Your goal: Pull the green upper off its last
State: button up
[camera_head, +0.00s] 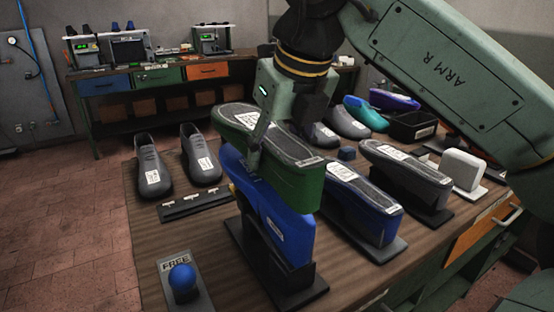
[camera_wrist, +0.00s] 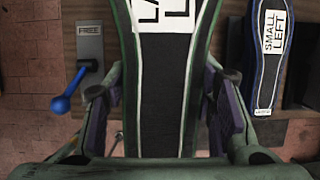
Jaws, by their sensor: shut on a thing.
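The green upper (camera_head: 300,187), sole up with a dark sole and white label, is above the blue last (camera_head: 278,232). Much of the last shows below it, and I cannot tell how far the last reaches inside. The last stands in a black stand (camera_head: 290,290) on the bench. My gripper (camera_head: 256,152) is shut on the green upper, one finger on each long side. In the wrist view my gripper (camera_wrist: 163,112) straddles the sole of the green upper (camera_wrist: 160,85); the label is partly cut off.
A lever with a blue ball knob (camera_head: 182,277) stands beside a plate marked FREE at the front left. A blue shoe (camera_head: 365,208) and a grey shoe (camera_head: 410,172) are on stands to the right. Two grey shoes (camera_head: 150,172) stand at left behind a low black rack (camera_head: 195,205).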

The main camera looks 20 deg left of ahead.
jog(key=shift+r, duration=0.1)
jog(key=shift+r+p, duration=0.9)
